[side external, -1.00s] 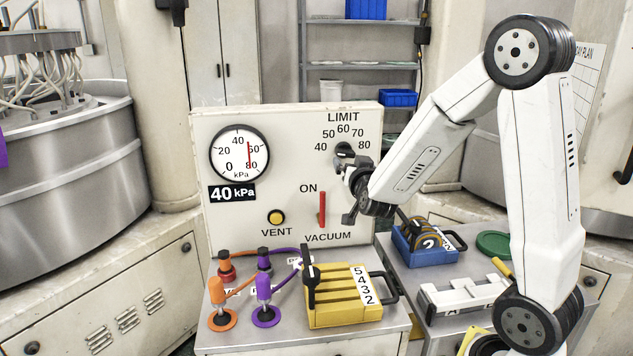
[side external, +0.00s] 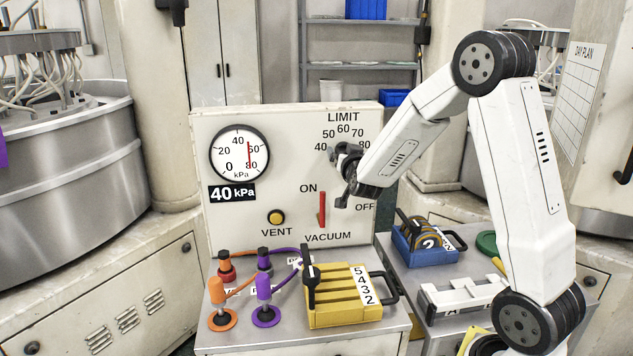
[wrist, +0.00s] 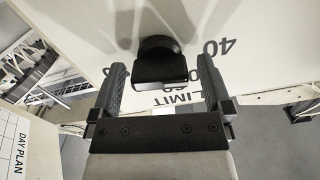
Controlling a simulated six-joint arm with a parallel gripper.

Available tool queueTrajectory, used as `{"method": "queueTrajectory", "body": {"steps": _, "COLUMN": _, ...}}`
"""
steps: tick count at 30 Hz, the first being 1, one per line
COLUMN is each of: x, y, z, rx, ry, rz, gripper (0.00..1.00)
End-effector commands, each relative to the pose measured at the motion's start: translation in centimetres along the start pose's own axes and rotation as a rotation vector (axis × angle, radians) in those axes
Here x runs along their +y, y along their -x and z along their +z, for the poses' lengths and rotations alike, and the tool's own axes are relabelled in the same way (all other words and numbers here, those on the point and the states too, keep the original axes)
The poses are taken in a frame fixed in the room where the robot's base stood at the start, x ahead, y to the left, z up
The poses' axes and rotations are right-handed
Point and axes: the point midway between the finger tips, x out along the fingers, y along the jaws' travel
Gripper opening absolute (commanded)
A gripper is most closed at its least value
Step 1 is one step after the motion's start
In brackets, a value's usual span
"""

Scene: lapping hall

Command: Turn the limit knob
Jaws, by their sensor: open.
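The limit knob (wrist: 160,66) is black and stands out from the white panel, close ahead of my gripper in the wrist view. My gripper (wrist: 161,88) is open, with one finger on each side of the knob's grip. I cannot tell whether the fingers touch it. In the side view my gripper (side external: 338,178) is in front of the panel below the LIMIT scale and hides the knob. The scale numbers 40 to 80 (side external: 343,129) show above it. The knob's pointer setting cannot be read.
The panel (side external: 230,120) also carries a gauge (side external: 239,154), a 40 kPa label (side external: 232,192), a yellow VENT button (side external: 276,217) and a red VACUUM lever (side external: 322,208) close below my gripper. A yellow block rack (side external: 340,300) and hose plugs stand on the bench below.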

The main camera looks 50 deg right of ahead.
Motion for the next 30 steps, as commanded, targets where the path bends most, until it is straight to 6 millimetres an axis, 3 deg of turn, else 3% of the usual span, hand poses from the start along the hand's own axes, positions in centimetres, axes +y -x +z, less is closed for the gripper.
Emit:
{"method": "queueTrajectory", "body": {"steps": 6, "x": 0.01, "y": -0.02, "z": 0.01, "rx": -0.001, "ry": 0.0, "rz": 0.0, "gripper": 1.0}}
{"method": "queueTrajectory", "body": {"steps": 12, "x": 0.02, "y": 0.0, "z": 0.02, "rx": -0.001, "ry": 0.0, "rz": 0.0, "gripper": 0.36}}
{"method": "queueTrajectory", "body": {"steps": 15, "x": 0.02, "y": 0.01, "z": 0.03, "rx": -0.001, "ry": 0.0, "rz": 0.0, "gripper": 0.12}}
{"method": "queueTrajectory", "body": {"steps": 30, "x": 0.02, "y": 0.03, "z": 0.04, "rx": -0.001, "ry": -0.119, "rz": 0.001, "gripper": 0.12}}
